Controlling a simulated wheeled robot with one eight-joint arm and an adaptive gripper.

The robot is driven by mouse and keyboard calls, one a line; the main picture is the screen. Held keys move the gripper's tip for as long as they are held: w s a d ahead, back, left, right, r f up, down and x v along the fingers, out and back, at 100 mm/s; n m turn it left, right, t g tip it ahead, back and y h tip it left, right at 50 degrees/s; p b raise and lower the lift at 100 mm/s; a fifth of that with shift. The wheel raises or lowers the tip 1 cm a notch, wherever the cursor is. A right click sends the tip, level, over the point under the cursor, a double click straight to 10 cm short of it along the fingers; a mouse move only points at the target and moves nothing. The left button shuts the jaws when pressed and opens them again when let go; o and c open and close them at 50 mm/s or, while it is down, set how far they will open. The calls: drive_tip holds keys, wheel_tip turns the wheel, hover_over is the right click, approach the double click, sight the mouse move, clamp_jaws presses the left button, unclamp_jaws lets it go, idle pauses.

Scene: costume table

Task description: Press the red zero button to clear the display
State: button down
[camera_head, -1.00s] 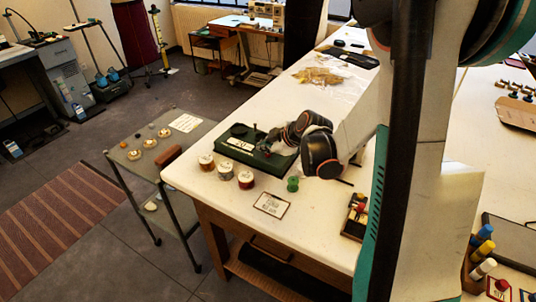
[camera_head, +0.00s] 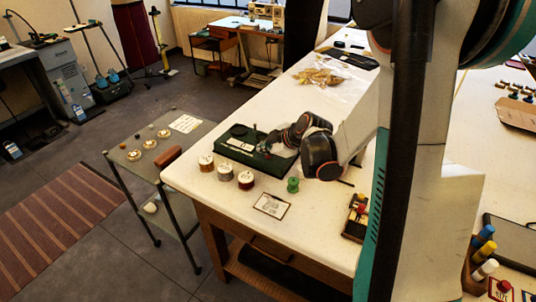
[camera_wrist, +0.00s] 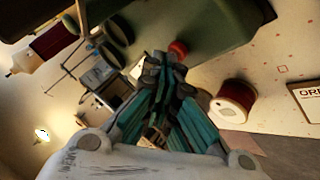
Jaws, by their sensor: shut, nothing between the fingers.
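A dark green box-shaped device (camera_head: 236,156) with a white label or display strip and a round black top part sits on the white table near its left edge. In the wrist view its green body (camera_wrist: 215,22) fills the top. The red button (camera_wrist: 178,47) shows beside the green body, right by my fingertips. My gripper (camera_wrist: 163,60) is shut and empty, its teal fingers together at the button. Whether the tips touch it I cannot tell. In the head view my wrist hides the right part of the device, and the button cannot be made out.
Several thread spools (camera_head: 245,180) stand in front of the device; a red one (camera_wrist: 232,100) shows right of my fingers. A green spool (camera_head: 293,185) and a printed card (camera_head: 271,205) lie nearer. A glass-topped side cart (camera_head: 150,140) stands left of the table.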

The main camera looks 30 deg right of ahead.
sight(266, 156)
drive_tip(key=shift+r+p, duration=0.45)
drive_tip(key=shift+r, duration=0.4)
wheel_tip(266, 156, up, 5)
drive_tip(key=p, duration=0.3)
drive_tip(key=shift+a, duration=0.1)
idle(0.7)
